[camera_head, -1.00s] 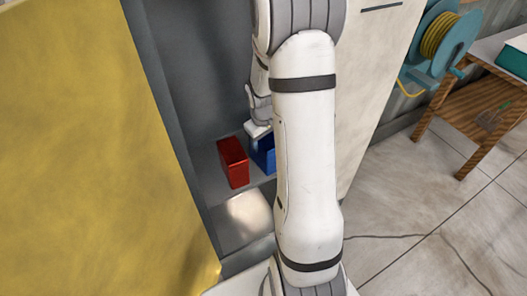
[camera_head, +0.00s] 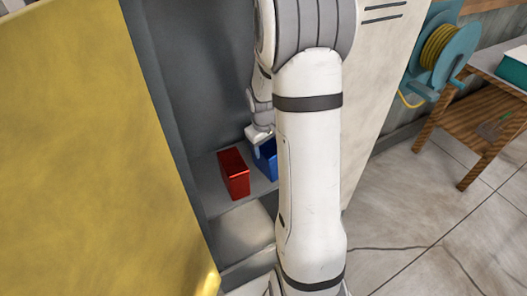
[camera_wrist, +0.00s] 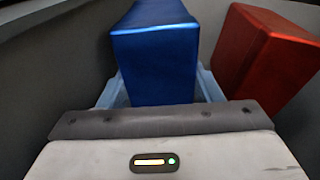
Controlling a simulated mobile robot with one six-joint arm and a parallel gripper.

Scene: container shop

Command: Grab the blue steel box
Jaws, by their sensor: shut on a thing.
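The blue steel box (camera_head: 268,160) stands on a shelf inside the open grey cabinet, partly hidden behind my arm in the head view. In the wrist view the blue box (camera_wrist: 156,55) sits between the two light blue fingers of my gripper (camera_wrist: 160,88), one on each side. My gripper (camera_head: 262,146) is shut on the box at its near end. Whether the box is lifted off the shelf cannot be told.
A red box (camera_head: 234,173) stands just left of the blue box, and close at the right in the wrist view (camera_wrist: 266,55). A yellow door (camera_head: 90,150) fills the left. A wooden table (camera_head: 480,95) and a teal hose reel (camera_head: 436,50) stand at the right.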

